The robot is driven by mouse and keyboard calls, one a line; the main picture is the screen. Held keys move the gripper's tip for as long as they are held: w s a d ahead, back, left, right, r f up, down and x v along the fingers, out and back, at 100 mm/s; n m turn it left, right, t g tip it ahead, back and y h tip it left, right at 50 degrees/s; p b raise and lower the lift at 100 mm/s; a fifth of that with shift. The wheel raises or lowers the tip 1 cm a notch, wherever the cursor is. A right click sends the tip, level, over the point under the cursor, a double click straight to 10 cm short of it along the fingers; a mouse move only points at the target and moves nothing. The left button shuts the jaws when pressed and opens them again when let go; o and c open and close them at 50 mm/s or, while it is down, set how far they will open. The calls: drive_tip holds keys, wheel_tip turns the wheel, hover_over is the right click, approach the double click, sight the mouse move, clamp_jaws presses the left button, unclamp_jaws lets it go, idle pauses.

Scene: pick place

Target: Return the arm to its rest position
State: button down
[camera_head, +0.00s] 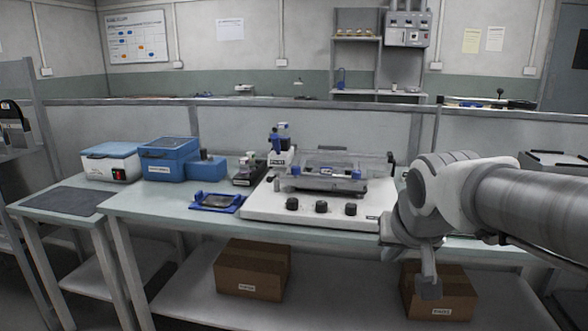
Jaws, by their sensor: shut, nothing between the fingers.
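My arm comes in from the right edge of the view, in front of the right part of the workbench (150,207). My gripper (430,290) hangs down at the end of the arm, in front of the bench's front edge. It is small in the view and looks shut, with nothing held. It overlaps a cardboard box (455,303) on the lower shelf; the gap between them cannot be told.
A white apparatus with black knobs (260,208) stands mid-bench beside my arm. A blue tray (217,208), blue boxes (165,158) and a white-and-blue cooler (108,165) stand to the left. Another cardboard box (250,272) sits on the lower shelf (330,300).

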drive_tip(key=s+a+f+n+g, duration=0.1)
drive_tip(key=s+f, duration=0.1)
drive_tip(key=s, duration=0.6)
drive_tip(key=s+a+f+n, duration=0.1)
drive_tip(key=s+f, duration=0.2)
drive_tip(key=s, duration=0.4)
wheel_tip(320, 180, up, 24)
drive_tip(key=p, duration=2.3)
drive_tip(key=shift+s+f+g+y, duration=0.2)
drive_tip(key=shift+g+y, duration=0.1)
